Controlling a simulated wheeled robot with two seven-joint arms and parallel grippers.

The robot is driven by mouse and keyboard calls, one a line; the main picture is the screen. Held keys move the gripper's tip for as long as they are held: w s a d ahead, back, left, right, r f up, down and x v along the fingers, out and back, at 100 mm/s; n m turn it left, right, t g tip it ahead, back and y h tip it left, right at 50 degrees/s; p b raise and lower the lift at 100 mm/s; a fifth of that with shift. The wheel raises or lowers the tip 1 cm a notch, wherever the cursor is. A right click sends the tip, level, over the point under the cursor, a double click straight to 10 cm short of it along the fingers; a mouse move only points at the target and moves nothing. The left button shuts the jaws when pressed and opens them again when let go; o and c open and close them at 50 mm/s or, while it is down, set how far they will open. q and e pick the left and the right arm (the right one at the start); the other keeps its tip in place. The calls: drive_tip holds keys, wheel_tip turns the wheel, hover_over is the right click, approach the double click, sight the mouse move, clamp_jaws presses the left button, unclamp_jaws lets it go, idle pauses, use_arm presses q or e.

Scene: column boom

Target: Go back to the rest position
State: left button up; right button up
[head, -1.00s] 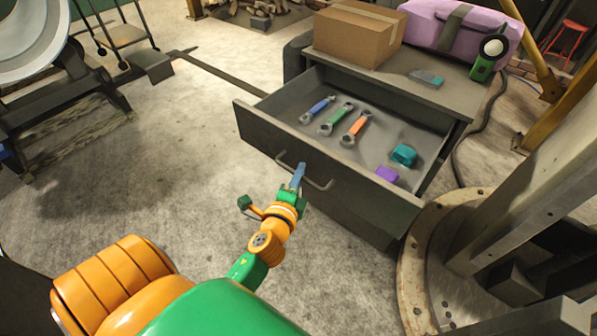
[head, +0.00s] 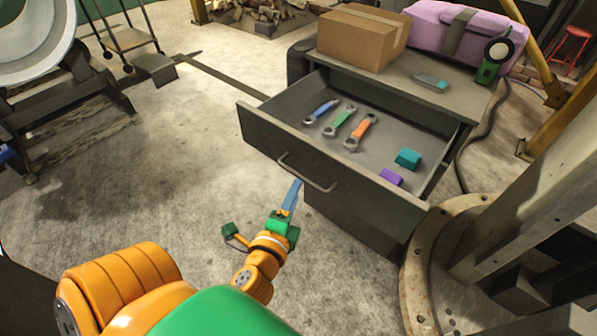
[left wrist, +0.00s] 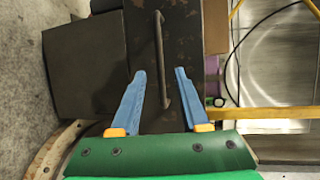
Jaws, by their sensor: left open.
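My left gripper (head: 291,195) is open and empty, in front of the open drawer, low and just left of its handle in the head view. In the left wrist view its two blue fingers (left wrist: 160,75) stand apart, with the dark bar handle (left wrist: 162,60) showing between and beyond them. In the head view the handle (head: 306,172) is on the drawer front (head: 345,190), and the fingers look clear of it. My right gripper is in neither view.
The drawer holds three wrenches (head: 340,123), a teal block (head: 408,158) and a purple block (head: 391,177). A cardboard box (head: 355,40) and a pink case (head: 455,25) stand on the cabinet. A column with a round base (head: 415,275) is at right.

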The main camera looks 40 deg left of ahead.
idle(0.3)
use_arm(q)
drive_tip(key=s+d+f+n+g+h, duration=0.2)
drive_tip(key=s+f+g, duration=0.15)
drive_tip(key=f, duration=0.65)
drive_tip(key=s+d+f+n+g+h, duration=0.1)
drive_tip(key=s+d+f+n+g, duration=0.2)
drive_tip(key=f, duration=0.6)
drive_tip(key=s+d+f+n+g+h, duration=0.2)
drive_tip(key=s+f, duration=0.3)
drive_tip(key=f, duration=0.5)
drive_tip(key=s+a+f+n+g, duration=0.1)
drive_tip(key=s+f+n+g, duration=0.1)
drive_tip(key=s, duration=0.6)
drive_tip(key=s+a+f+n+g, duration=0.1)
drive_tip(key=s+f+n+g, duration=0.2)
drive_tip(key=s+f, duration=0.3)
drive_tip(key=shift+s+a+f+n+g, duration=0.15)
drive_tip(key=shift+s+a+n+g, duration=0.2)
drive_tip(key=shift+s, duration=0.5)
